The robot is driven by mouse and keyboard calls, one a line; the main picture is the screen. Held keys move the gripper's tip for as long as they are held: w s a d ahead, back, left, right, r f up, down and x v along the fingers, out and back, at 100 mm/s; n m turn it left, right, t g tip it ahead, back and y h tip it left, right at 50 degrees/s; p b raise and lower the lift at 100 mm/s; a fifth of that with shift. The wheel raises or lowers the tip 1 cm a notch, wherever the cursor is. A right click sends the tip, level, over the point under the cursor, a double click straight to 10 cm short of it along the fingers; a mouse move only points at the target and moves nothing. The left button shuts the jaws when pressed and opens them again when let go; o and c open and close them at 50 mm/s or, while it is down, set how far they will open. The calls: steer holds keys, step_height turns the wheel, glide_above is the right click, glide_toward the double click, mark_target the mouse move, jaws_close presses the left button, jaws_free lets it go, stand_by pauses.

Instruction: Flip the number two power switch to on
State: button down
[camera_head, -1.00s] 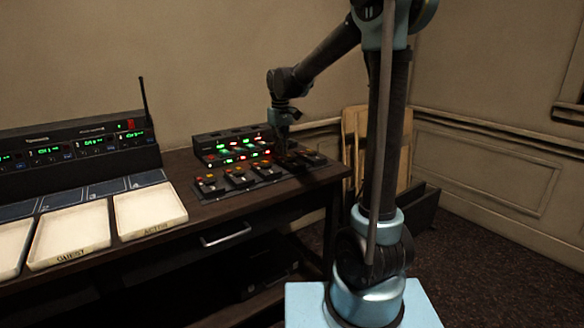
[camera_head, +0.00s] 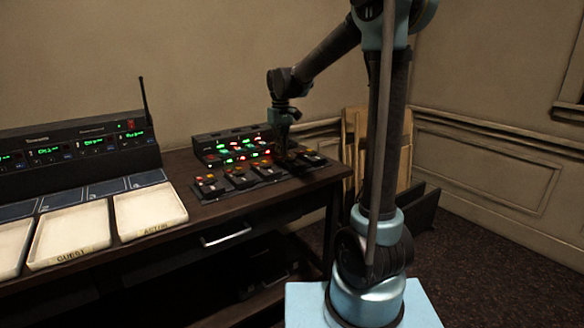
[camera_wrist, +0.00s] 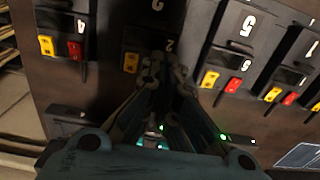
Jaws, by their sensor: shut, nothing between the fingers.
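A row of black switch boxes (camera_head: 240,178) sits on the desk, each with yellow and red parts. In the wrist view, the middle box (camera_wrist: 131,40) carries a digit that looks like a 2, with a yellow part (camera_wrist: 131,62) showing beside my fingers. My gripper (camera_wrist: 166,66) is shut and empty, its tips over this box. They hide the place where the neighbouring boxes have a red switch, so its position cannot be seen. In the head view, my gripper (camera_head: 284,148) is low over the far right boxes. Contact cannot be told.
Neighbouring boxes stand close on both sides, one (camera_wrist: 75,20) at left and one (camera_wrist: 225,50) at right. A panel (camera_head: 232,146) with green and red lights stands behind. White trays (camera_head: 150,213) and a radio unit (camera_head: 75,148) are at left.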

mark_target(281, 158)
steer(key=shift+f, duration=0.95)
stand_by(0.9)
steer(key=shift+r, duration=3.5)
steer(key=s+d+f+m+t, duration=0.15)
steer(key=s+d+f, duration=0.25)
steer(key=s+d, duration=0.65)
steer(key=s+d+f+m, duration=0.35)
steer(key=s+d, duration=0.45)
steer(key=s, duration=0.5)
steer(key=s+d+f+m, duration=0.1)
steer(key=s+d+f, duration=0.2)
steer(key=s+f, duration=0.5)
steer(key=shift+f+m+t, duration=0.3)
steer(key=shift+f+t, duration=0.05)
steer(key=shift+f, duration=0.45)
steer(key=shift+s, duration=0.1)
